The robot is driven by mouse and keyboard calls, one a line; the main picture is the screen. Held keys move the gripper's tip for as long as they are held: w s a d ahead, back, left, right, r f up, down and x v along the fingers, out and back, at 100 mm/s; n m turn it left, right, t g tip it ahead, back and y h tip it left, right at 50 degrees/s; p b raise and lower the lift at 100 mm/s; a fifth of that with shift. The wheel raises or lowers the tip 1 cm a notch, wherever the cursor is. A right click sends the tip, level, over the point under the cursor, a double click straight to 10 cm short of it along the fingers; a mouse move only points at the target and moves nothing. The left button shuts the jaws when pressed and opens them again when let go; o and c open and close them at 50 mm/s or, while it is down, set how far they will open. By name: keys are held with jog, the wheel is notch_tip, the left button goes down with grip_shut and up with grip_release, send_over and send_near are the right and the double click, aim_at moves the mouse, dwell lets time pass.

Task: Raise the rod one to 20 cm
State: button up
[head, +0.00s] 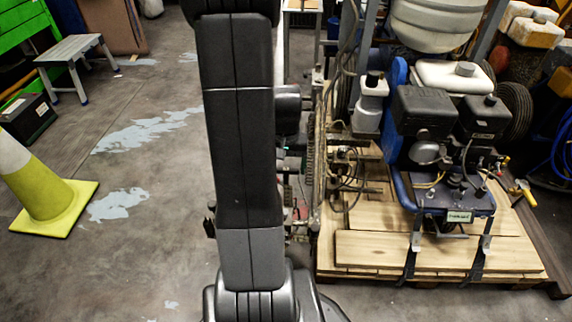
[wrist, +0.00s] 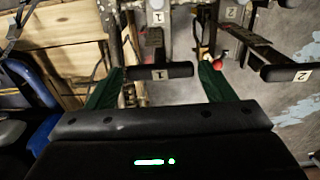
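Rod one has a dark T-shaped handle (wrist: 173,71) with a white label "1", and it shows in the upper middle of the wrist view. My gripper (wrist: 161,72) has two green fingers set wide apart, one near each end of this handle. The gripper is open, and I cannot tell if a finger touches the handle. A similar handle (wrist: 291,73) labelled "2" is to the right in the wrist view. In the head view my own arm covers the middle, and neither my gripper nor the numbered handles can be made out.
A blue-framed engine unit (head: 440,160) stands on a wooden pallet (head: 400,250) to the right. A yellow cone (head: 42,195), a grey step stool (head: 72,50) and a green cabinet (head: 25,22) are on the left. The grey floor between cone and arm is clear.

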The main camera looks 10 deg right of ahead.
jog(key=c, duration=1)
notch_tip(320, 180, up, 7)
jog(key=p, duration=0.5)
jog(key=shift+w+f, duration=0.1)
jog(key=shift+w, duration=0.05)
jog(key=o, duration=1.4)
jog(key=shift+f, duration=0.1)
notch_tip(320, 180, up, 14)
jog(key=p, duration=0.3)
jog(key=shift+p, duration=0.3)
jog(key=shift+f, duration=0.15)
notch_tip(320, 180, down, 14)
jog(key=b, duration=0.4)
jog(key=shift+f, duration=0.25)
